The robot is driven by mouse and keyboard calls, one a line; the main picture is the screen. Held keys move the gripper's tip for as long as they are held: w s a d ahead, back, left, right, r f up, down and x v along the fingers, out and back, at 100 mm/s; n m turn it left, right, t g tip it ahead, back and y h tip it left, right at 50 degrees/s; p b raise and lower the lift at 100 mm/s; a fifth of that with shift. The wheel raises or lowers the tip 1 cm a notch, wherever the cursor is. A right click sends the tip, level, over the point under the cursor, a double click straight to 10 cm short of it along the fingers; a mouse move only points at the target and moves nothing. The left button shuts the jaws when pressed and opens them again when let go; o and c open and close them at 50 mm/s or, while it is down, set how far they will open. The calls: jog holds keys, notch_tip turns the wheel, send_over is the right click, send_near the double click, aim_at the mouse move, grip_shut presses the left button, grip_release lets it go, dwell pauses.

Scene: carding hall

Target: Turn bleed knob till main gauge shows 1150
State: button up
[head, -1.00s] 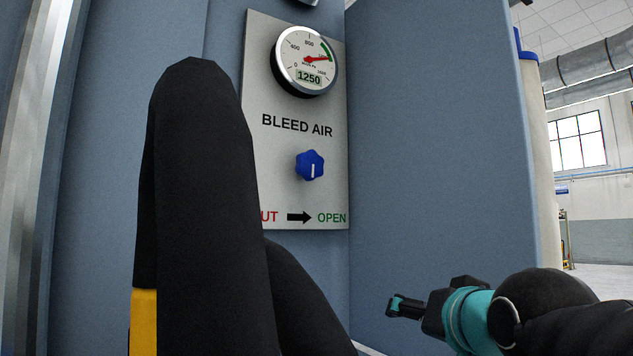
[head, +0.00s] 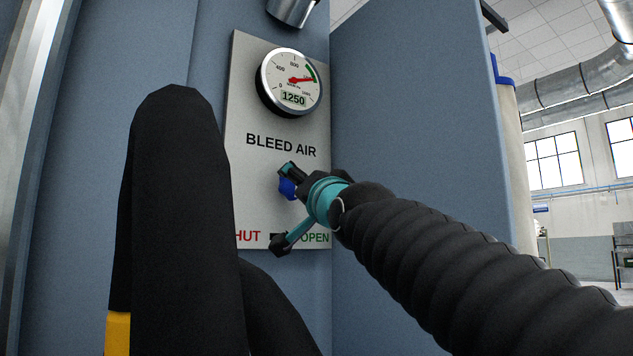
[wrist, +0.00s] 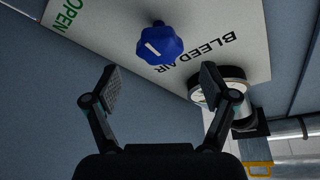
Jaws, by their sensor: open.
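The blue lobed bleed knob (head: 288,188) sits on the BLEED AIR panel (head: 245,110), partly hidden by my gripper in the head view. In the wrist view the whole knob (wrist: 160,44) shows, with its white pointer line. My gripper (wrist: 157,82) is open and empty; the knob lies just beyond and between its fingertips, apart from them. In the head view my gripper (head: 283,205) is in front of the panel at the knob. The round main gauge (head: 290,82) above the knob reads 1250 on its digital display, with a red needle pointing right.
The panel's lower edge carries SHUT at left and OPEN at right, with an arrow partly covered by my gripper. A blue-grey cabinet wall (head: 420,120) stands out at the right of the panel. A metal cylinder (head: 291,10) hangs above the gauge.

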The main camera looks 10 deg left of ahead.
aim_at(293, 185)
jog(key=p+x, duration=0.2)
jog(key=x, duration=0.5)
jog(key=c, duration=1.1)
